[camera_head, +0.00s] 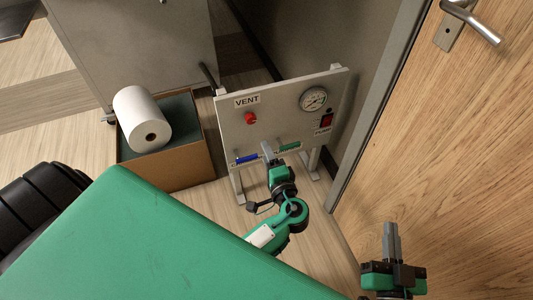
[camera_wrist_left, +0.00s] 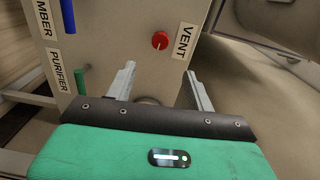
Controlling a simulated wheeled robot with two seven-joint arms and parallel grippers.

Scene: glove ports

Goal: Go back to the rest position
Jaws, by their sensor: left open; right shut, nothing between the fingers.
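My left gripper (camera_head: 268,150) is in front of the lower part of the grey upright panel (camera_head: 283,108), between the blue handle (camera_head: 246,159) and the green handle (camera_head: 289,147). In the left wrist view, its two fingers (camera_wrist_left: 162,88) stand apart with nothing between them. The red knob (camera_wrist_left: 160,40) under the VENT label lies beyond the fingers, and both handles show at the left. I cannot tell whether a finger touches the panel. My right gripper (camera_head: 390,240) is shut and empty at the lower right, in front of the wooden door, clear of the panel.
The panel also bears a round gauge (camera_head: 313,99) and a red switch (camera_head: 326,120). A cardboard box (camera_head: 185,165) with a white roll (camera_head: 143,118) stands left of it. A wooden door (camera_head: 450,150) with a metal handle (camera_head: 472,20) is at the right.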

